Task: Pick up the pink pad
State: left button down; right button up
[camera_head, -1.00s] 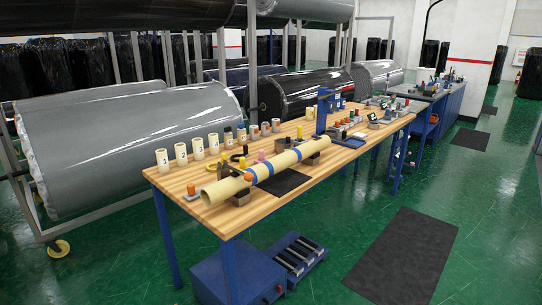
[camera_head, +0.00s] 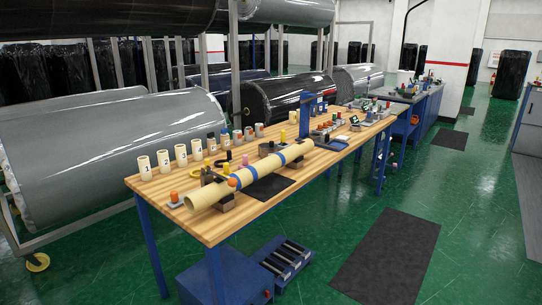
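A small pink object (camera_head: 245,159) stands on the wooden table (camera_head: 200,228), behind a long cream tube (camera_head: 262,170) with blue bands. It is tiny here, and I cannot tell whether it is a pad. No other pink thing is clear in the view. Neither of my grippers shows in the head view.
A row of cream cups (camera_head: 164,160) lines the table's back left edge. A black mat (camera_head: 268,188) lies at its front, and a blue stand (camera_head: 306,118) rises farther back. Large wrapped rolls (camera_head: 110,145) fill the rack behind. Green floor with a dark mat (camera_head: 388,255) is open at right.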

aim_at(245, 158)
jog(key=i+l, duration=0.45)
jog(key=i, duration=0.15)
jog(key=i+l, duration=0.45)
jog(key=i, duration=0.2)
jog(key=j+u, duration=0.05)
